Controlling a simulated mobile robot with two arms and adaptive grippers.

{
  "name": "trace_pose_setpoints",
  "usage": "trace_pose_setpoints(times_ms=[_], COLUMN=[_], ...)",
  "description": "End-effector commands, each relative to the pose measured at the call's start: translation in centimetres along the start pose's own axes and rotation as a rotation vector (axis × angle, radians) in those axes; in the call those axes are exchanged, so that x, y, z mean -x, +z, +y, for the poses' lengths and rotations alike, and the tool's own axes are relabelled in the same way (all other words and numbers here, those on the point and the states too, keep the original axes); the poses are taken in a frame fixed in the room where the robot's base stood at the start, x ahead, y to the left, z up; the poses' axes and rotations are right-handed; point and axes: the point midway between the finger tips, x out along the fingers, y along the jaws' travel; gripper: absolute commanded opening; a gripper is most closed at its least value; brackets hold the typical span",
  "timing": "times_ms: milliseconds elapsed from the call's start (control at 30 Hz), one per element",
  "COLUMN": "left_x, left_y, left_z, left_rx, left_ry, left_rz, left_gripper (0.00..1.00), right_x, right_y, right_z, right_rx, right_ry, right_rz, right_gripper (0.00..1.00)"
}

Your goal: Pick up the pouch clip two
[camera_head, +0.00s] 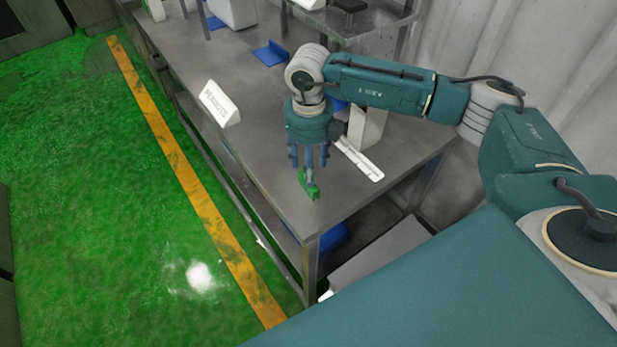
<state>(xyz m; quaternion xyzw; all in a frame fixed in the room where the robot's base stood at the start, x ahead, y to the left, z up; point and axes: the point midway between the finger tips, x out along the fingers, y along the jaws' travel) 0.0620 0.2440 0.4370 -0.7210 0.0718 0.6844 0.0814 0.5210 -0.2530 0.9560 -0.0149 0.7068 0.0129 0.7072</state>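A small green clip (312,191) shows at the front corner of the grey metal table. My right gripper (309,166) comes in from the right and points down directly over it. Several slim blue-grey fingers show, the outer ones apart from each other. The middle one reaches down to the clip and overlaps it in the picture. Whether the fingers grip the clip, and whether it rests on the table, I cannot tell. My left gripper is not in view.
A white lettered sign (220,103) stands on the table (262,150) at its left edge. A white block (366,128) and a flat white strip (359,160) are beside my gripper. A blue holder (271,54) is farther back. Green floor with a yellow line lies left.

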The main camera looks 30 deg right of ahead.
Motion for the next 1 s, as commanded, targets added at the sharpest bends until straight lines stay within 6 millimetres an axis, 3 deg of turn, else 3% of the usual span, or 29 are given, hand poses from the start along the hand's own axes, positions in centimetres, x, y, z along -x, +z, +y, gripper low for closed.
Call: trace_pose_setpoints(times_ms=[133,367,667,700,900,1000], left_x=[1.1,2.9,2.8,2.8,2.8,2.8], left_y=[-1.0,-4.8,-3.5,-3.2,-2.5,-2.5], left_z=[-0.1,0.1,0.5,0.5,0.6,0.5], left_rx=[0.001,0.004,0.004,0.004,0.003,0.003], left_ry=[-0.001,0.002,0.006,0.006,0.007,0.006], left_rz=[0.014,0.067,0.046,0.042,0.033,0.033], left_gripper=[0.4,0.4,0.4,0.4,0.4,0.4], right_x=[-1.1,-4.5,-5.5,-5.5,-5.4,-5.4], right_y=[-0.1,0.0,0.1,0.1,0.1,0.1], right_z=[0.3,0.8,0.8,0.8,0.8,0.8], right_rx=[0.001,0.002,0.002,0.002,0.002,0.002], right_ry=[0.001,0.002,0.003,0.003,0.003,0.003], right_rz=[0.005,0.003,-0.001,-0.001,-0.001,-0.001], right_gripper=[0.51,0.51,0.51,0.49,0.11,0.1])
